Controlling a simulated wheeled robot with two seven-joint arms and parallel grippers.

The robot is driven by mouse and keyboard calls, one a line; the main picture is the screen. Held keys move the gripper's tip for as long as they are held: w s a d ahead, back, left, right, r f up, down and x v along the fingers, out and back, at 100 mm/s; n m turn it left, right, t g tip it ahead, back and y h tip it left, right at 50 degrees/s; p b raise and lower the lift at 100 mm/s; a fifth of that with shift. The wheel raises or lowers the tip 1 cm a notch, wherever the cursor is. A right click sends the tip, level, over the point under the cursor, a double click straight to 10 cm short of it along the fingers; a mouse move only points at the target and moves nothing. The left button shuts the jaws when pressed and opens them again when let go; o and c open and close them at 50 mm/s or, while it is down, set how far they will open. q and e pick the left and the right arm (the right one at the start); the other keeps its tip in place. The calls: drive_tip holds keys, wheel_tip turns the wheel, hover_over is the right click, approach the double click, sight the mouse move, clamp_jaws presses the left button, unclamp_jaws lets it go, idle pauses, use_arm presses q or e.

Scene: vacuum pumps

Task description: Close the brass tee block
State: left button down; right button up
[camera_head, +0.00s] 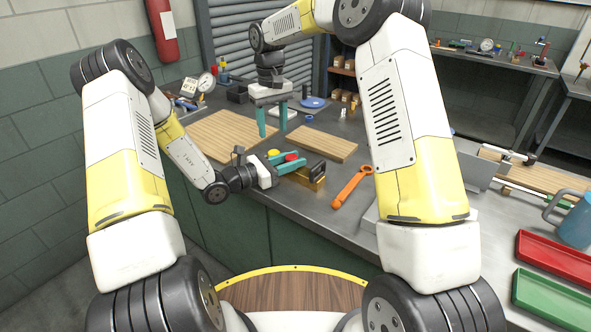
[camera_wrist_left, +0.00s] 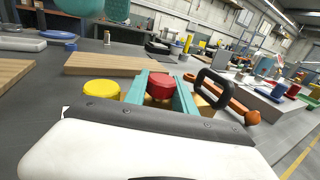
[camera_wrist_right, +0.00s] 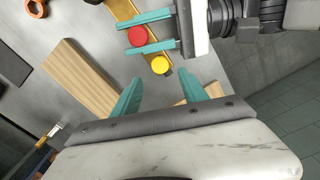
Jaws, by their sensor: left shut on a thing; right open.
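The brass tee block (camera_head: 311,182) sits on the grey bench near its front edge. It carries a red knob (camera_head: 291,157), a yellow knob (camera_head: 273,153) and a black loop handle (camera_head: 317,168). My left gripper (camera_head: 289,161) is shut on the red knob, one teal finger on each side of it. In the left wrist view the red knob (camera_wrist_left: 160,86) shows between the fingers, with the yellow knob (camera_wrist_left: 101,90) just left of them. My right gripper (camera_head: 272,118) is open and empty, pointing down over the bench behind the block. The fingers hide part of the brass body.
Two wooden boards (camera_head: 322,144) (camera_head: 215,136) lie behind and left of the block. An orange wrench (camera_head: 351,187) lies to its right. A red tray (camera_head: 556,257) and a green tray (camera_head: 551,299) are at the far right. A pressure gauge (camera_head: 206,82) stands at the back left.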

sight(274, 152)
drive_tip(key=shift+s+f+n+g, duration=0.15)
drive_tip(key=shift+s+f+n, duration=0.1)
drive_tip(key=shift+f, duration=0.25)
drive_tip(key=shift+s+f+n+g, duration=0.15)
drive_tip(key=shift+s+f+n, duration=0.1)
drive_tip(key=shift+f, duration=0.2)
drive_tip(key=shift+s+f+n, duration=0.15)
drive_tip(key=shift+f+n, duration=0.3)
drive_tip(key=shift+n, duration=0.05)
drive_tip(key=shift+r+n, duration=0.25)
drive_tip(key=shift+n, duration=0.35)
drive_tip(key=shift+w+r+n, duration=0.3)
drive_tip(key=shift+w+r, duration=0.05)
drive_tip(key=shift+r, duration=0.25)
drive_tip(key=shift+w+r+n, duration=0.3)
drive_tip(key=shift+r, duration=0.3)
drive_tip(key=shift+f, duration=4.05)
